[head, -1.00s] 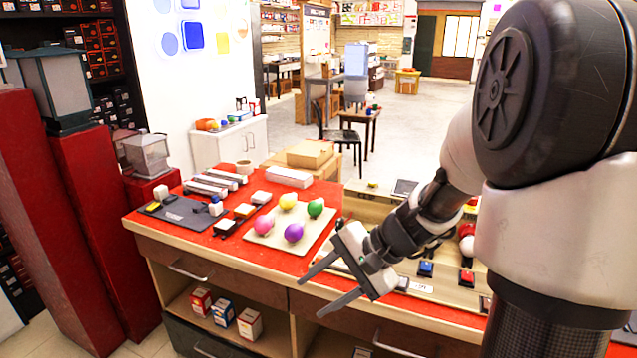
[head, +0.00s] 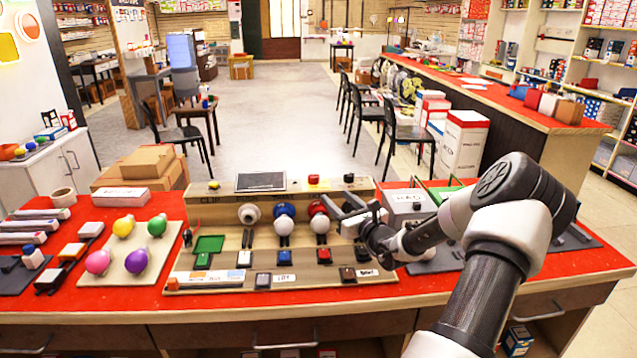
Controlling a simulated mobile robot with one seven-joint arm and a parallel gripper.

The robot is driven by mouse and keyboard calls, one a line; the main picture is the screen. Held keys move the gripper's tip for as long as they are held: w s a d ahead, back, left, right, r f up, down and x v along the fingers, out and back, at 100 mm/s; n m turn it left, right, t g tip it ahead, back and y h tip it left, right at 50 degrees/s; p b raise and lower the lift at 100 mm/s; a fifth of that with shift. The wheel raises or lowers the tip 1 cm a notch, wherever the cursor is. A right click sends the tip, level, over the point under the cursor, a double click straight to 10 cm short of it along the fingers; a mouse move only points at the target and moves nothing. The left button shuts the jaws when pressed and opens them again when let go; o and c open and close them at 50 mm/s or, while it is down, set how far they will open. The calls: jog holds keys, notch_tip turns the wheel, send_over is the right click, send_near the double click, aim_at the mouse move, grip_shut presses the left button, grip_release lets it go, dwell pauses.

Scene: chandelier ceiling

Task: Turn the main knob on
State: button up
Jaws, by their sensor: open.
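A wooden control board (head: 217,236) stands on the red counter, with a raised back strip. It carries a white socket (head: 249,213), a blue socket (head: 284,209) and a red socket (head: 317,208), with white bulbs hanging in front. Below them are several black-based switches, including a blue one (head: 284,257) and a red one (head: 324,256). I cannot tell which part is the main knob; labels are too small to read. My gripper (head: 337,203) is open and empty, over the board's right part, near the red socket. The arm hides part of the board's right side.
Colored bulbs lie on a beige tray (head: 97,268) left of the board. A grey box (head: 408,203) stands behind my arm. Cardboard boxes (head: 146,163) sit behind the counter's left part.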

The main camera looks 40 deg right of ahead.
aim_at(316, 179)
jog(key=w, duration=0.4)
jog(key=w+d+b, duration=0.1)
jog(key=w, duration=0.3)
jog(key=w+d, duration=0.1)
jog(key=w, duration=0.4)
jog(key=c, duration=1)
